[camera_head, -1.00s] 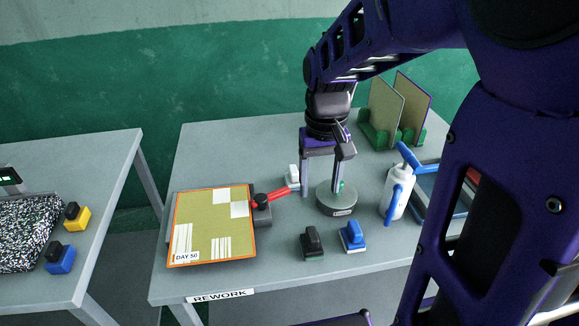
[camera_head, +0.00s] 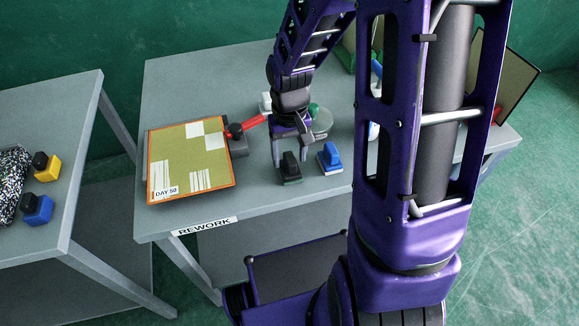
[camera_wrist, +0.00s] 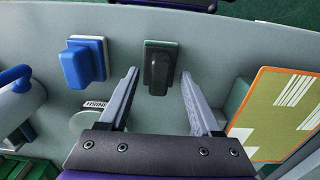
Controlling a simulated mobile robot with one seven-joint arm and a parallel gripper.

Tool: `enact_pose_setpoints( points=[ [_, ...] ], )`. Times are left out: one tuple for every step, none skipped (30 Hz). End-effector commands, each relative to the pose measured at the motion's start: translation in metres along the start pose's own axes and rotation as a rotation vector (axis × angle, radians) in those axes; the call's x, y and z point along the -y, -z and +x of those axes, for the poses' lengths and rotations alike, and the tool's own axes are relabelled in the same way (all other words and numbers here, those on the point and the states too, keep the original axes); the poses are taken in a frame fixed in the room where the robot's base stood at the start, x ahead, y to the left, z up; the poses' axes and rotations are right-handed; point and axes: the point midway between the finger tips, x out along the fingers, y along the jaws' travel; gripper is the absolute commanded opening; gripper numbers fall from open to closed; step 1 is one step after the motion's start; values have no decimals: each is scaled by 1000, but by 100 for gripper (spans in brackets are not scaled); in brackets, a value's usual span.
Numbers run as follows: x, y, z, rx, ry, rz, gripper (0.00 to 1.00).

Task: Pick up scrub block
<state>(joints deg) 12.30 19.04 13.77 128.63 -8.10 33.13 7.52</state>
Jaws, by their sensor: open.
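A dark block with an upright handle and a green base (camera_head: 290,168), likely the scrub block, stands on the rework table. A similar blue block with a pale base (camera_head: 330,158) stands just right of it. My gripper (camera_head: 291,156) is open and empty, pointing down just behind and above the dark block. In the wrist view the dark block (camera_wrist: 160,66) lies between and just beyond my two fingertips (camera_wrist: 159,76), with gaps on both sides. The blue block (camera_wrist: 84,62) is left of the fingers there. Contact with either block is not visible.
The rework table (camera_head: 190,95) holds an orange-edged board (camera_head: 190,150) and a red-handled tool (camera_head: 252,122) left of my gripper. A round grey disc (camera_head: 322,122) is behind it. A white and blue bottle (camera_wrist: 18,98) stands beyond the blue block. Another table (camera_head: 75,150) is left.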

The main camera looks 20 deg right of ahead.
Motion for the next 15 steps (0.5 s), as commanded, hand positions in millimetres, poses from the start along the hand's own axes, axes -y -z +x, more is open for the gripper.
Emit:
enact_pose_setpoints(
  points=[
    [0, -1, 8, 3, 0, 0, 65],
    [0, -1, 10, 2, 0, -1, 65],
    [0, 0, 12, 1, -1, -1, 65],
    [0, 0, 13, 1, -1, -1, 65],
    [0, 0, 14, 0, -1, -1, 65],
    [0, 0, 14, 0, -1, -1, 65],
    [-1, 0, 14, 0, -1, -1, 65],
    [-1, 0, 14, -1, -1, 0, 65],
    [-1, 0, 13, -1, -1, 0, 65],
    [-1, 0, 13, -1, -1, 0, 65],
    [-1, 0, 13, -1, -1, 0, 65],
    [-1, 0, 13, -1, -1, 0, 58],
    [-1, 0, 13, -1, -1, 0, 52],
    [-1, 0, 13, -1, -1, 0, 47],
    [-1, 0, 13, -1, -1, 0, 40]
  ],
)
